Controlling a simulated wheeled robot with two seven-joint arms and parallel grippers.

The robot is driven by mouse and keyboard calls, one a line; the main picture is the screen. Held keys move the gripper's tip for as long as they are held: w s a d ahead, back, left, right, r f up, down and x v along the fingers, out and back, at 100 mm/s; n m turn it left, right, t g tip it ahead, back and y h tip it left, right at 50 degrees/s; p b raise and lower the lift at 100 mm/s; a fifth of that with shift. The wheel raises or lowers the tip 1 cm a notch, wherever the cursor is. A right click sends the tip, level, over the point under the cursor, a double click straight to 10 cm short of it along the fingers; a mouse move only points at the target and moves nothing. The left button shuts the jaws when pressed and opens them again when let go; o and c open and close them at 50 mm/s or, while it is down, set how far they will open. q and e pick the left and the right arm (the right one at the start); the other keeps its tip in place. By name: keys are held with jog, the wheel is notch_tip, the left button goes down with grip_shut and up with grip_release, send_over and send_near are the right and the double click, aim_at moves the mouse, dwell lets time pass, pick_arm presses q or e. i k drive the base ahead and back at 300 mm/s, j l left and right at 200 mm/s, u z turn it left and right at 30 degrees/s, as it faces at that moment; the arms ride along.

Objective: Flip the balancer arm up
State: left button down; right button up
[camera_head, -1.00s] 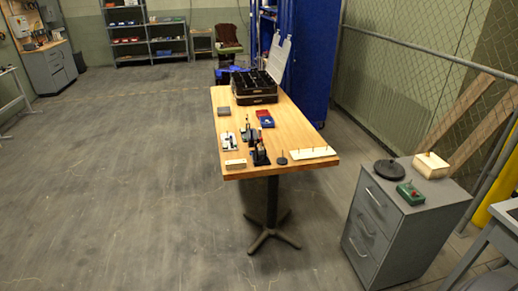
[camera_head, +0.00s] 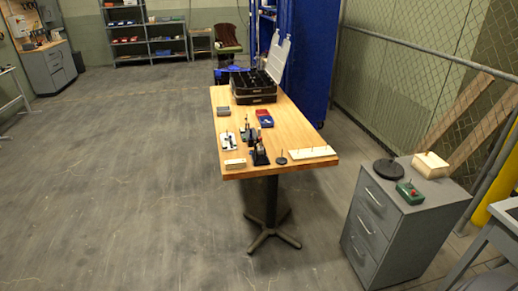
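Several small devices stand on the wooden table (camera_head: 290,120). A dark device with an upright part (camera_head: 260,153) is near the table's front edge, and another dark device (camera_head: 247,133) is just behind it. A white and blue device (camera_head: 228,140) lies to their left. I cannot tell which of these, if any, carries the balancer arm, or how that arm is set; they are too small here. Neither of my grippers is in view.
An open black toolbox (camera_head: 254,98) stands at the table's back. A pale pegged board (camera_head: 312,153) lies at its front right. A grey drawer cabinet (camera_head: 385,240) with a black disc (camera_head: 389,170) stands at the right. The floor (camera_head: 120,180) left of the table is clear.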

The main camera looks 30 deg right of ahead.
aim_at(261, 151)
jog(key=l, duration=0.75)
jog(key=i+l+u, duration=0.1)
jog(key=l, duration=0.7)
